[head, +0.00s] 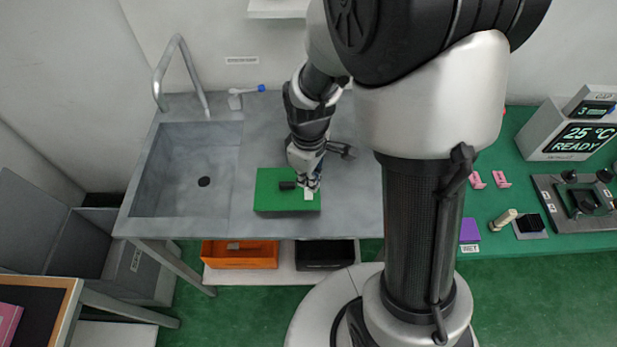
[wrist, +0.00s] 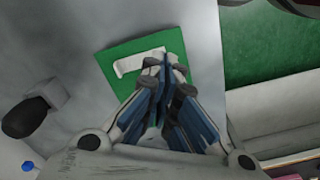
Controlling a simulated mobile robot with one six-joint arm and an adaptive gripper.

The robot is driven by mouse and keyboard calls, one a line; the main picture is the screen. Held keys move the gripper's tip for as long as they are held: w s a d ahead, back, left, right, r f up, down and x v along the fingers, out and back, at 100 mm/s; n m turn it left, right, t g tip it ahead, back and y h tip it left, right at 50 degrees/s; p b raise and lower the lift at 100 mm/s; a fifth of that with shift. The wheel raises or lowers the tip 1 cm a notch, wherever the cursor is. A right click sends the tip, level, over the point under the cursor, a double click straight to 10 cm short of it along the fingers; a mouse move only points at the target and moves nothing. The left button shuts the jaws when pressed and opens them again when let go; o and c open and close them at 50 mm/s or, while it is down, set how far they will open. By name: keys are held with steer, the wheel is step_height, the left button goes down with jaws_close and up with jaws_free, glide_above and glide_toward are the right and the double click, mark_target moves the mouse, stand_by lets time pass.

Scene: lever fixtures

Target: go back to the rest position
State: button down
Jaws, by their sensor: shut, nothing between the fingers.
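My gripper (head: 308,186) points down over the green block (head: 270,200) on the grey bench. In the wrist view its fingertips (wrist: 166,66) are together with nothing between them. A white strip (wrist: 138,63) lies on the green top beside the fingertips. I cannot tell whether the fingers touch it or the block. In the head view a small dark piece (head: 288,185) shows at the gripper's left; I cannot tell what it belongs to. No rest position is marked in view.
A sink (head: 190,170) with a tall tap (head: 178,65) is at left. An orange bin (head: 240,255) is on the shelf below. At right a green bench holds a control box (head: 580,200) and a display (head: 575,135).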

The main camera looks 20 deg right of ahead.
steer(key=shift+r+p, duration=0.55)
steer(key=shift+r, duration=0.4)
steer(key=s+r+m+t, duration=0.2)
steer(key=s+r+m, duration=0.2)
steer(key=s+r, duration=0.3)
steer(key=s+r+m+t, duration=0.2)
steer(key=s+r+m, duration=0.2)
steer(key=s+r, duration=0.4)
steer(key=shift+r+t, duration=0.3)
steer(key=shift+r, duration=2.45)
